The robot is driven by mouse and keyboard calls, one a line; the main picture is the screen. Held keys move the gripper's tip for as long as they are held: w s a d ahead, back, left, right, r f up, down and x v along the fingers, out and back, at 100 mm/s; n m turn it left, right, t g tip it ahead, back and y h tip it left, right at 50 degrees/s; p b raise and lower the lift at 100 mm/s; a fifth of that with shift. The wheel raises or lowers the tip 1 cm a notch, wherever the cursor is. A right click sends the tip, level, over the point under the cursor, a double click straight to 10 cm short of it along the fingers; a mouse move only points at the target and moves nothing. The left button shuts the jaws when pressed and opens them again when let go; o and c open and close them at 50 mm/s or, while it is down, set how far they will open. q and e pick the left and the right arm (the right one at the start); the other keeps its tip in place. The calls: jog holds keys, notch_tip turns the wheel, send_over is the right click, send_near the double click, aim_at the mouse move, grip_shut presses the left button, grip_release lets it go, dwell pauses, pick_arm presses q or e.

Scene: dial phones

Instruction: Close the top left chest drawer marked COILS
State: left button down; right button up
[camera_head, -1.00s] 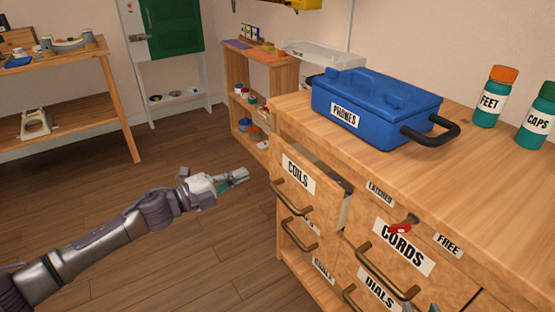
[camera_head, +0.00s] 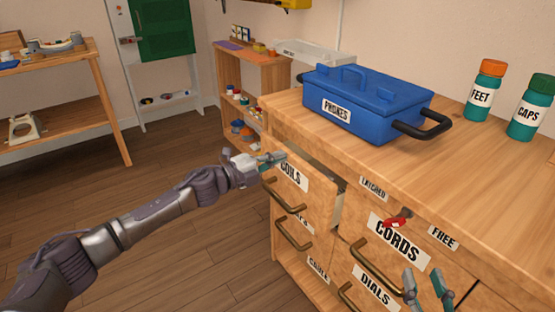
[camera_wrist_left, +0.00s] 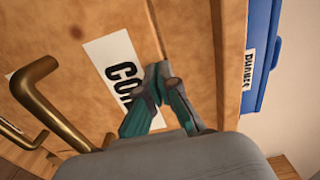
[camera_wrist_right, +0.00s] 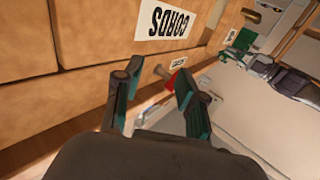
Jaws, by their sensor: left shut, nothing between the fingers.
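The COILS drawer (camera_head: 316,196) at the chest's top left stands partly pulled out; its side shows beyond the front. Its label also shows in the left wrist view (camera_wrist_left: 112,60), partly covered by my fingers, with a brass handle (camera_wrist_left: 42,98) left of it. My left gripper (camera_head: 275,159) is shut and empty at the upper left of the drawer front, over the label's edge. Whether its fingertips touch the front I cannot tell. My right gripper (camera_head: 427,283) is open and empty in front of the CORDS and DIALS drawers; its spread fingers show in the right wrist view (camera_wrist_right: 157,88).
A blue PHONES box (camera_head: 365,105) sits on the chest top near its left end. FEET (camera_head: 484,92) and CAPS (camera_head: 529,112) bottles stand behind. A red latch (camera_head: 397,220) sits above the CORDS drawer (camera_head: 375,215). The floor left of the chest is clear.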

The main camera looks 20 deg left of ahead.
pick_arm(q)
jog(key=shift+w+d, duration=0.15)
pick_arm(e)
jog(key=shift+r, duration=0.1)
pick_arm(q)
jog(key=shift+p+x, duration=0.55)
jog(key=shift+x, duration=0.7)
pick_arm(e)
jog(key=f+g, duration=0.1)
jog(key=f, duration=0.1)
jog(key=f+g, duration=0.1)
jog(key=f, duration=0.1)
jog(key=shift+s+d+f+g+h, duration=0.1)
jog(key=shift+s+d+g+h, duration=0.2)
jog(key=shift+s+d+h, duration=0.1)
